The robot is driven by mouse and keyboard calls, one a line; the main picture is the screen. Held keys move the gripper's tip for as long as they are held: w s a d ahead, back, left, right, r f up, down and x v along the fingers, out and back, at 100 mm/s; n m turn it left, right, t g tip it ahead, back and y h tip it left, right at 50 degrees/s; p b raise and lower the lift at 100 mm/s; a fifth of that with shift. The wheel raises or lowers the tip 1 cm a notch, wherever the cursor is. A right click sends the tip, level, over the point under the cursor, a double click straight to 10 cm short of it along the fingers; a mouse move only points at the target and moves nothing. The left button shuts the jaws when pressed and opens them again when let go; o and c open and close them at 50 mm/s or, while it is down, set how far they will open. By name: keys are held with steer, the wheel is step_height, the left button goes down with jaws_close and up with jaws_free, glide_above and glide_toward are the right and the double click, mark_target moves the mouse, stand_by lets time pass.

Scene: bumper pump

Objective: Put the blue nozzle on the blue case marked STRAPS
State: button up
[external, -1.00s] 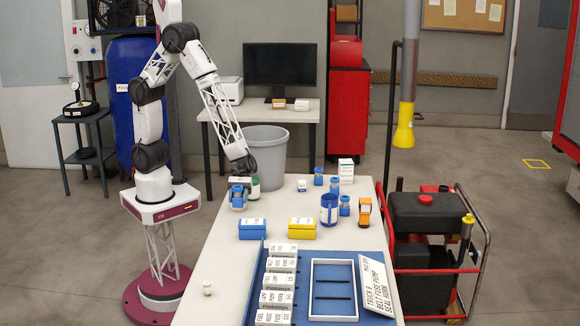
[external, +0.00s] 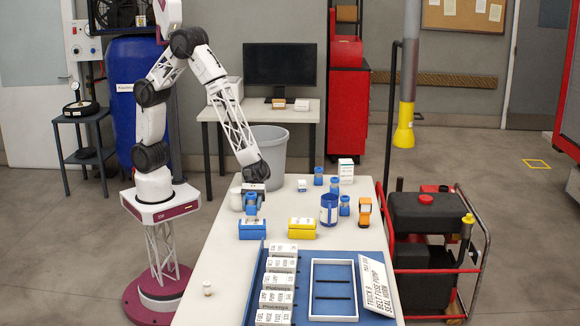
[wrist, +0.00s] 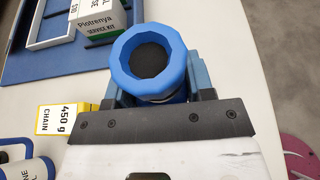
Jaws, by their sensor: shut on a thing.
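My gripper (external: 253,190) is shut on the blue nozzle (external: 251,207), directly above the blue case (external: 252,232). In the wrist view the nozzle (wrist: 116,74) is a thick blue ring with a dark centre, between the fingers. The blue case sits on the white table with a white label, too small to read. I cannot tell whether the nozzle's lower end touches the case top. In the wrist view the case is hidden behind the nozzle and gripper.
A yellow case (external: 302,231), labelled CHAIN in the wrist view (wrist: 65,119), stands to the right. A blue mug (external: 328,211) and an orange item (external: 364,212) are further right. A blue tray (external: 336,259) with white boxes is in front.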

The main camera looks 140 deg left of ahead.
mark_target(252, 212)
steer(key=shift+f, duration=0.1)
steer(key=shift+f, duration=1.65)
steer(key=shift+f, duration=0.1)
steer(key=o, duration=1.1)
steer(key=shift+c, duration=0.2)
steer(key=v, duration=1.2)
steer(key=shift+d, duration=0.1)
